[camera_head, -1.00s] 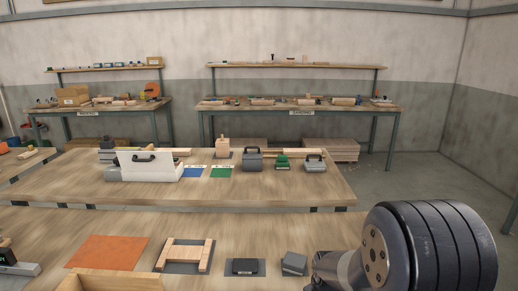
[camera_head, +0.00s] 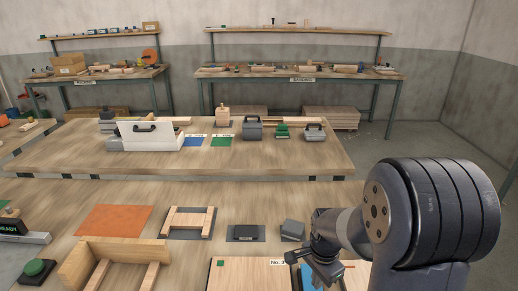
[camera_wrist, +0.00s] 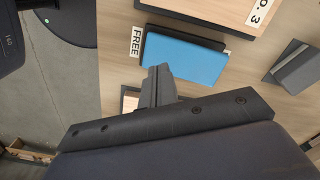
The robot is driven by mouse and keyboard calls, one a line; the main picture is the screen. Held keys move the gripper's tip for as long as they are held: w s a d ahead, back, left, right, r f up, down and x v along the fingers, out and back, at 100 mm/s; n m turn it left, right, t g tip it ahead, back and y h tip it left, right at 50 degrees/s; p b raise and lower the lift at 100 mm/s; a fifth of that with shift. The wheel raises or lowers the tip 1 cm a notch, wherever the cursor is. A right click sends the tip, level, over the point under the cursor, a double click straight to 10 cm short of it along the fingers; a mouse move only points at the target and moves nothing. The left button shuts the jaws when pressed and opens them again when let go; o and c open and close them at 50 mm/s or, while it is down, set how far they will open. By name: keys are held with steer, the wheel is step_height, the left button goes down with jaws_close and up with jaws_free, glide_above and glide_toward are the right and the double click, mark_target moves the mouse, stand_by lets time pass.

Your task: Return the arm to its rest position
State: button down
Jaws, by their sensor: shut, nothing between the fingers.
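My arm stands at the right of the head view, its large dark joint nearest the camera. My gripper (camera_head: 326,271) points down over the right part of the near bench (camera_head: 55,205). In the wrist view my gripper (camera_wrist: 158,72) shows its dark fingers together with nothing between them. A blue pad (camera_wrist: 185,60) lies on the bench beyond the fingertips, next to a label reading FREE (camera_wrist: 136,41). The gap between fingers and pad is hard to judge.
A board labelled No. 3 (camera_head: 245,275) lies left of my gripper. A grey block (camera_head: 292,230), a small black case (camera_head: 246,233), a wooden frame (camera_head: 189,222) and an orange sheet (camera_head: 115,219) lie behind.

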step_height(320, 180, down, 4)
steer(key=b, duration=0.2)
steer(key=shift+b, duration=0.3)
step_height(320, 180, up, 9)
steer(key=p, duration=0.7)
steer(key=shift+r+p, duration=0.2)
steer(key=shift+p, duration=0.15)
